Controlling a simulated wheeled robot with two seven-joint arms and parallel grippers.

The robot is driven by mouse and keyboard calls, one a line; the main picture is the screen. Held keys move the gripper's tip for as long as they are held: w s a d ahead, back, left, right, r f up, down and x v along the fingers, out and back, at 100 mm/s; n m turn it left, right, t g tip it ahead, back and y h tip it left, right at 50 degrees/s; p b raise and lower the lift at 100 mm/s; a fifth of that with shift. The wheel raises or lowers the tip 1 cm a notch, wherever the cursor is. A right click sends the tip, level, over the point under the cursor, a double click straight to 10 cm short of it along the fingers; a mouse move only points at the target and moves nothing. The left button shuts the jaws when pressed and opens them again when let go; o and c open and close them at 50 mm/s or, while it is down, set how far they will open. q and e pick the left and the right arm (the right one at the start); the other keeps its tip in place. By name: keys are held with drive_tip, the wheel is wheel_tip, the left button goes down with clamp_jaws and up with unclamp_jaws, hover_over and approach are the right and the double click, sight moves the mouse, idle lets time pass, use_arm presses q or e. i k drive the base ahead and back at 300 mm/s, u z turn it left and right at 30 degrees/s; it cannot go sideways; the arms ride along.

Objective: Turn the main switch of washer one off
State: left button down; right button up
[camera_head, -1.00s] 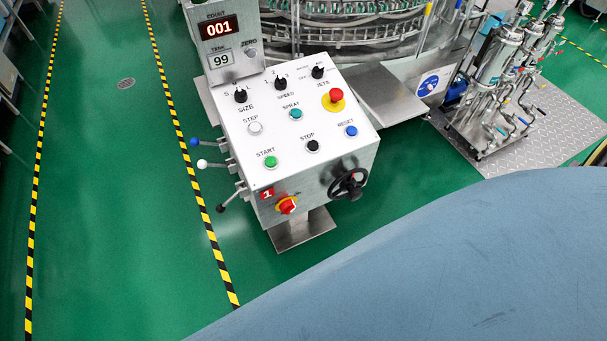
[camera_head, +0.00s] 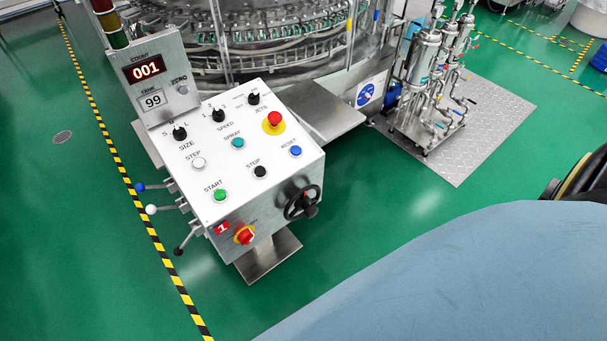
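The control box (camera_head: 216,163) of a washer stands on a steel pedestal left of centre. A red label marked 1 (camera_head: 222,228) is on its front face. Beside the label is the main switch (camera_head: 244,235), a red rotary knob on a yellow plate. The angle of its handle is too small to read surely. A black handwheel (camera_head: 302,203) is on the same face, to the right of the switch. Neither of my grippers is in view.
Three levers with blue, white and black knobs (camera_head: 151,209) stick out of the box's left side. The washer (camera_head: 270,45) stands behind. Pumps and filters (camera_head: 430,85) stand on a metal plate at the right. Green floor (camera_head: 380,200) is clear around the pedestal. A blue-grey surface fills the lower right.

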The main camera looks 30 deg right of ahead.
sight(245, 236)
drive_tip(key=z, duration=0.5)
drive_tip(key=i, duration=0.4)
drive_tip(key=z, duration=0.35)
drive_tip(key=k, duration=1.2)
drive_tip(key=u, duration=0.6)
drive_tip(key=i, duration=0.9)
drive_tip(key=z, duration=0.6)
drive_tip(key=k, duration=0.45)
drive_tip(key=u, duration=1.2)
drive_tip(key=i, duration=0.3)
drive_tip(key=z, duration=0.35)
